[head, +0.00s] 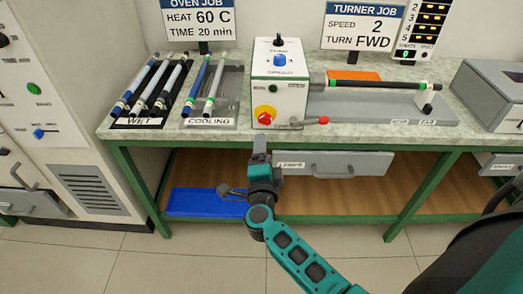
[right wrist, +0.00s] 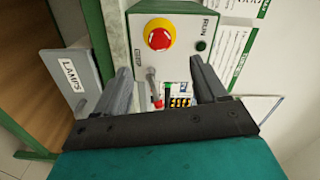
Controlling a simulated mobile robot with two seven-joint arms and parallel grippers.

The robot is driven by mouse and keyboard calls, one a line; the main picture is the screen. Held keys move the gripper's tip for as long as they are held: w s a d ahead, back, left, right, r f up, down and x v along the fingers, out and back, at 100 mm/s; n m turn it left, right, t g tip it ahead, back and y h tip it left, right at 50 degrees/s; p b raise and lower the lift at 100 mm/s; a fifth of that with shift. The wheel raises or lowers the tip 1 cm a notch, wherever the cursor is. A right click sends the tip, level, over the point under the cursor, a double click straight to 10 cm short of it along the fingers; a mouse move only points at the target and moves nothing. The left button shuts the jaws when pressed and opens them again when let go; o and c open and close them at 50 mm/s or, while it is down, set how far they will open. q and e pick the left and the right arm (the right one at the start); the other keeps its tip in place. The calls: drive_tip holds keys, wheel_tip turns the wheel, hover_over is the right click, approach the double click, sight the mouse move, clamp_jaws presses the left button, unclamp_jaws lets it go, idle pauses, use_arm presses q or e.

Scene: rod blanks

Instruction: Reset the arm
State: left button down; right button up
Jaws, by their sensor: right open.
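My right arm (head: 298,257), teal and black, reaches up from the bottom of the head view. Its gripper (head: 258,150) is in front of the bench's front edge, below the turner's control box (head: 280,85). In the right wrist view the two fingers (right wrist: 165,88) stand wide apart with nothing between them. Beyond them are the box's red and yellow emergency button (right wrist: 160,37) and the lever with a red tip (right wrist: 155,88). The fingers appear apart from both. My left gripper is not in view.
Rods lie on the WET rack (head: 135,122) and the COOLING rack (head: 232,110). A black rod (head: 375,86) sits in the turner. The oven cabinet (head: 60,120) stands at left.

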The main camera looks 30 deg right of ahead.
drive_tip(key=s+a+f+n+t+y, duration=0.2)
drive_tip(key=s+a+n+y, duration=0.55)
drive_tip(key=n, duration=0.65)
drive_tip(key=s+a+f+n+g+y, duration=0.1)
drive_tip(key=s+f+n+g+y, duration=0.2)
drive_tip(key=s+f+n+g, duration=0.3)
drive_tip(key=shift+s+a+f+n+g+y, duration=0.15)
drive_tip(key=shift+s+f+n+g+y, duration=0.2)
drive_tip(key=shift+s+f+n, duration=1.4)
drive_tip(key=shift+s+r+n, duration=0.55)
drive_tip(key=shift+s+r, duration=0.05)
drive_tip(key=shift+r, duration=0.05)
